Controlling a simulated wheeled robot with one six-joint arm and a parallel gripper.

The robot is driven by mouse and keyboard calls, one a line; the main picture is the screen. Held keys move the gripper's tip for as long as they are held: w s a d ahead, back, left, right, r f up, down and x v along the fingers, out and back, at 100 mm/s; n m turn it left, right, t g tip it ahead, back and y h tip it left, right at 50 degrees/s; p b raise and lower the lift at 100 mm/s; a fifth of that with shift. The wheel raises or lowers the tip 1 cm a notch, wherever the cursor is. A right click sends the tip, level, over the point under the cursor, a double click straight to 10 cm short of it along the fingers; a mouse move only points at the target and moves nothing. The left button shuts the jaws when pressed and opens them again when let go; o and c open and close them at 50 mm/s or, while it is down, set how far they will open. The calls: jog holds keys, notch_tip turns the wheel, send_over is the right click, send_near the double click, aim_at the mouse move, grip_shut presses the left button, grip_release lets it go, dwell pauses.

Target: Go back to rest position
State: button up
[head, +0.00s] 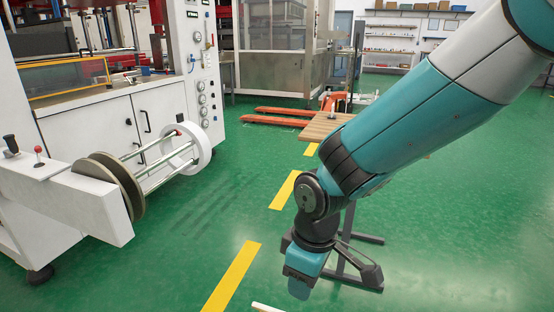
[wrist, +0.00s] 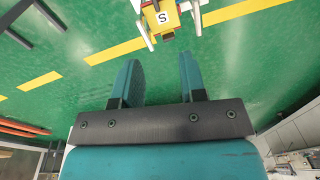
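My arm reaches down from the upper right in the head view, with my gripper (head: 299,287) hanging low over the green floor. In the wrist view, the two teal fingers of my gripper (wrist: 160,65) stand apart with nothing held between them. A yellow object with a white label marked S (wrist: 164,17) shows beyond the fingertips, apart from them.
A white machine (head: 90,115) with a spool holder (head: 150,170) stands at left. An orange pallet jack (head: 285,112) and a wooden top (head: 325,125) are behind my arm.

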jog(key=s+d+r+m+y, duration=0.3)
jog(key=s+d+r+m, duration=0.2)
jog(key=s+d+r, duration=0.7)
notch_tip(320, 180, up, 21)
jog(key=s+a+p, duration=0.2)
jog(key=p, duration=1.7)
jog(key=shift+s, duration=0.1)
